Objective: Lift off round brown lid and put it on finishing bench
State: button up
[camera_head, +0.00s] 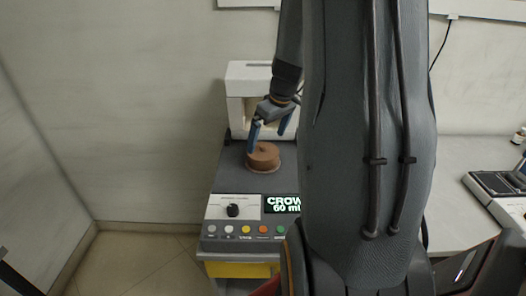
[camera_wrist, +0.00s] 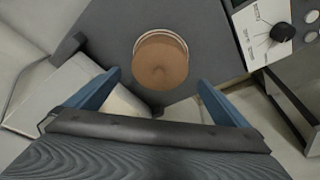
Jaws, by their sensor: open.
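The round brown lid (camera_head: 263,153) sits on the grey top of a machine (camera_head: 232,172), with a paler rim at its base. It also shows in the wrist view (camera_wrist: 161,62), beyond my fingertips. My gripper (camera_head: 270,127) is above and just behind the lid, with its blue fingers pointing down. In the wrist view my gripper (camera_wrist: 158,78) is open, with nothing between the fingers, and the lid appears apart from them. What lies beneath the lid is hidden. No bench is labelled as the finishing bench.
A white housing (camera_head: 248,76) rises behind the lid. A pale counter (camera_head: 458,209) at right carries a device (camera_head: 497,184). My arm hides the middle. Floor at left is clear.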

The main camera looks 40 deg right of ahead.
aim_at(264, 146)
jog(key=shift+p+x, duration=0.7)
jog(key=shift+x, duration=1.6)
jog(key=shift+w, duration=0.15)
jog(key=c, duration=1)
